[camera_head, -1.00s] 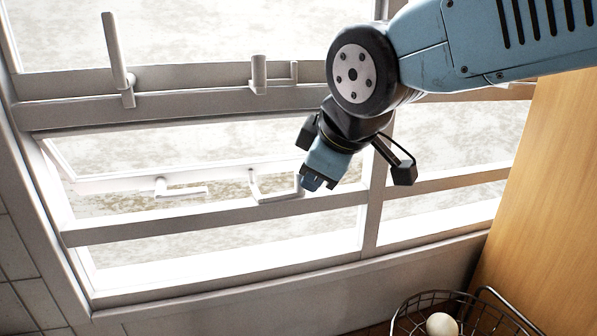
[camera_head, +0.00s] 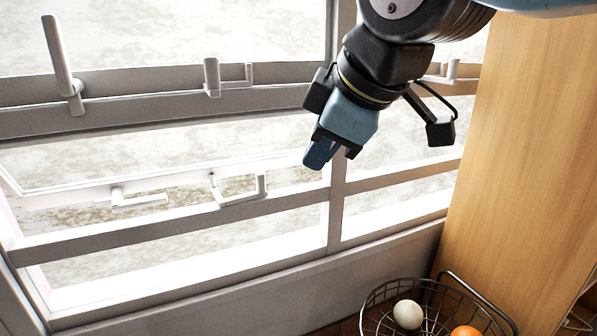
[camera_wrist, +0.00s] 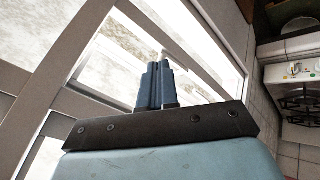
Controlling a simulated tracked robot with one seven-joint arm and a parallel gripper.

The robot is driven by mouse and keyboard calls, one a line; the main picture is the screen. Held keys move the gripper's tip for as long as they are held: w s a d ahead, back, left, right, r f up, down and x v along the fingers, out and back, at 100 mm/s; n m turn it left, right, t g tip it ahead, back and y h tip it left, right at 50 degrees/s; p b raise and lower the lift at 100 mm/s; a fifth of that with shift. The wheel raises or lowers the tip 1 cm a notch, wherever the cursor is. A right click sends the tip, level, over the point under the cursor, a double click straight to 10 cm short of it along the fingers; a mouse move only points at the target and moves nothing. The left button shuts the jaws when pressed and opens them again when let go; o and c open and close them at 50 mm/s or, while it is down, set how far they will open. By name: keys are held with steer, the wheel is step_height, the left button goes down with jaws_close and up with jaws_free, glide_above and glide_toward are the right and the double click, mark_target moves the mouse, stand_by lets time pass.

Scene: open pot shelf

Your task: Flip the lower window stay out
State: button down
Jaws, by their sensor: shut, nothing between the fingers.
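The lower window stay (camera_head: 238,197) is a pale U-shaped bar on the rail of the lower window, left of centre in the head view. One end stands up near the rail's middle and the other end stands up towards my gripper. My gripper (camera_head: 326,154) is shut and empty, pointing down-left. It appears up and to the right of the stay, with a gap in the picture; the depth between them is unclear. In the wrist view the shut blue fingers (camera_wrist: 157,82) point at the window, and a small pale part beyond their tips cannot be identified.
A lower handle (camera_head: 138,202) is left of the stay. Above are an upper handle (camera_head: 62,62) and upper stay (camera_head: 226,78). A window post (camera_head: 336,200) stands just beyond my gripper. A wire basket (camera_head: 375,300) and a wooden panel (camera_head: 530,130) are at right.

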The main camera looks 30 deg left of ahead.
steer(key=shift+w+d+r, duration=0.1)
steer(key=shift+d+r, duration=0.6)
steer(key=shift+r, duration=0.2)
steer(key=w+d+f+m+t+h, duration=0.1)
steer(key=w+d+f+m+h, duration=0.15)
steer(key=w+d+m, duration=0.45)
steer(key=w+d+f+m+t+h, duration=0.1)
steer(key=w+d+f+m, duration=0.15)
steer(key=d, duration=0.85)
steer(key=s+d+f+m+h, duration=0.1)
steer(key=d+f+m, duration=0.3)
steer(key=d, duration=0.6)
steer(key=s+d+f+m+h, duration=0.2)
steer(key=d+f+m, duration=0.2)
steer(key=d+m, duration=0.3)
steer(key=d, duration=0.3)
steer(key=shift+d+m, duration=0.25)
steer(key=shift+m, duration=0.1)
steer(key=shift+f, duration=0.1)
